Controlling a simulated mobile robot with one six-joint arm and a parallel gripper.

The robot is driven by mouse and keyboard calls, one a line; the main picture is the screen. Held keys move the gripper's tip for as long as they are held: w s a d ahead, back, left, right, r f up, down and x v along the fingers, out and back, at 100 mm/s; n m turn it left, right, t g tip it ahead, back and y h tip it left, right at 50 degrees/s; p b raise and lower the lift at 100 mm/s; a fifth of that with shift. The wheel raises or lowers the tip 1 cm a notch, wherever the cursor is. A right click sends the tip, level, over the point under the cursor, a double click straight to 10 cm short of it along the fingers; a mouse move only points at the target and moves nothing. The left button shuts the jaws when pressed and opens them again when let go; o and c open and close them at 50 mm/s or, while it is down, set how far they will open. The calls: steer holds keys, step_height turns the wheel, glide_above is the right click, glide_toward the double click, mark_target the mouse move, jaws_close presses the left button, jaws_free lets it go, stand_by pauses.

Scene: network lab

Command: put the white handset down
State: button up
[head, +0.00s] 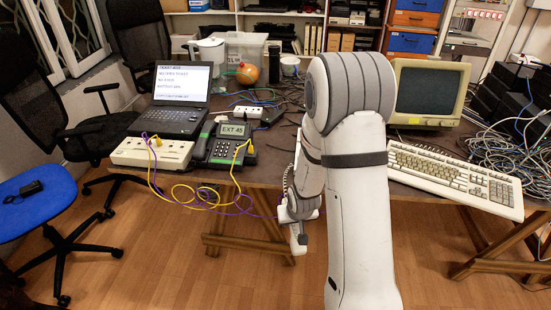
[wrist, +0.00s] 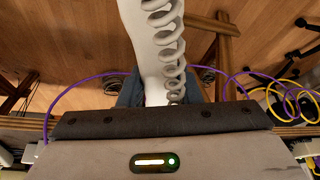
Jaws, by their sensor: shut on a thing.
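The white handset (wrist: 145,35) is between the fingers of my gripper (wrist: 160,88), with a white coiled cord (wrist: 168,50) running along it in the wrist view. In the head view, my gripper (head: 300,210) is beyond the table's front edge, over the floor, shut on the handset. The lower end of the handset (head: 299,240) hangs below it. My arm hides part of the gripper and the table behind it. A dark desk phone (head: 228,145) with a display reading "EXT 45" stands on the table, left of the gripper.
A pale socket box (head: 150,152) and a laptop (head: 180,90) are left of the phone. Yellow and purple cables (head: 200,200) droop over the table's front edge. A keyboard (head: 455,180), monitor (head: 428,92) and tangled cables (head: 500,130) fill the right side.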

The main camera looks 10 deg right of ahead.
steer(key=shift+w+a, duration=0.1)
steer(key=shift+a, duration=0.15)
